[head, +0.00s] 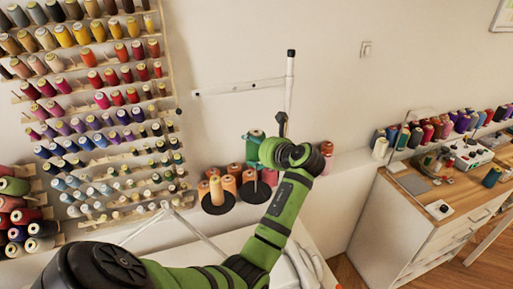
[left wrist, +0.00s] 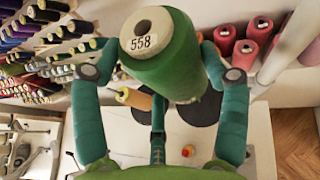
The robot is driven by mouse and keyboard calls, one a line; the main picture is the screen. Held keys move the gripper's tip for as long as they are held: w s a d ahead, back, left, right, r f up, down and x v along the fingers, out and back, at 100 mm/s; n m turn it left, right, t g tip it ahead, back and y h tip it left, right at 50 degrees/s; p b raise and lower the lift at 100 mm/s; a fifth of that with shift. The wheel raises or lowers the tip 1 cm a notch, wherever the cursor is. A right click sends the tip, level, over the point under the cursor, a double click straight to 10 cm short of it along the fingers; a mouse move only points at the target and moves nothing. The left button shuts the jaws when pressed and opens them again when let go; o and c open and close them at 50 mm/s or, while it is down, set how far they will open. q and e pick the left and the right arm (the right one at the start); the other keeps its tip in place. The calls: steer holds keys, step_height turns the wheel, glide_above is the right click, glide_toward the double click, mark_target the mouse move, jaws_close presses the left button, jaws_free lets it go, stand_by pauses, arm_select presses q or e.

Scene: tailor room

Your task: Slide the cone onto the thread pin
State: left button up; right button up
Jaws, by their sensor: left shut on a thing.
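My left gripper (head: 262,150) is shut on a green thread cone (head: 256,136). In the left wrist view my fingers (left wrist: 158,60) clasp the green cone (left wrist: 165,65) from both sides, and its pale end marked 558 faces the camera. In the head view a thin pale thread pin (head: 255,180) rises from a black round base (head: 254,194), with orange cones beside it. The held cone is above and behind this base in the picture. The gap between cone and pin is hard to judge. In the left wrist view the cone partly hides the black bases (left wrist: 206,108).
A full thread rack (head: 100,110) hangs at left. A white post (head: 290,80) stands behind my gripper. Pink cones (left wrist: 225,40) stand close to my fingers. A cabinet (head: 420,215) is at right.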

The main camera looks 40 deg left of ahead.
arm_select(q)
steer(key=shift+f+b, duration=0.85)
steer(key=shift+f, duration=3.05)
steer(key=shift+f+b, duration=0.8)
steer(key=shift+f, duration=1.65)
steer(key=o, duration=1.3)
steer(key=shift+d, duration=0.2)
steer(key=v, duration=1.1)
steer(key=shift+s+d+r, duration=0.15)
steer(key=shift+d+r, duration=0.05)
steer(key=shift+d, duration=0.05)
